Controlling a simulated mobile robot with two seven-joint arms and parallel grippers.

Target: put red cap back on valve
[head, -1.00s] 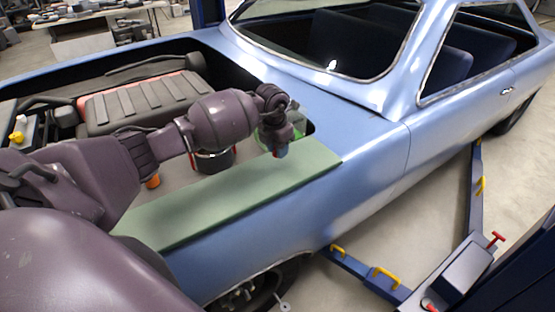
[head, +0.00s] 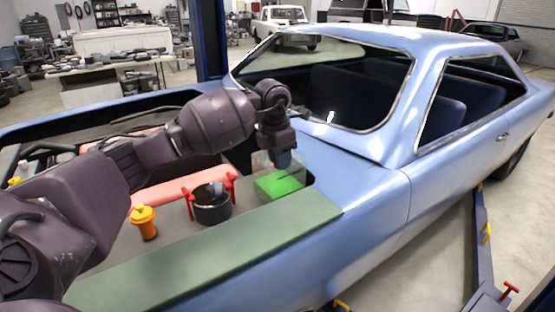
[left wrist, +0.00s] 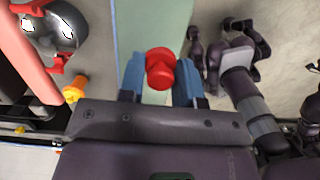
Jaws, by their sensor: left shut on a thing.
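My left gripper (head: 281,160) is over the engine bay in the head view, in front of a clear box holding a bright green block (head: 279,185). In the left wrist view, its blue fingers (left wrist: 160,82) are shut on the red cap (left wrist: 160,66). The cap is rounded and sits between the fingertips. In the head view the cap is hidden. I cannot pick out the valve in either view. My right gripper cannot be made out.
A black pot with red handles (head: 212,203) and an orange container with a yellow top (head: 144,222) stand in the bay. A green mat (head: 215,245) covers the blue car's (head: 375,200) fender. A workbench (head: 115,70) stands behind.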

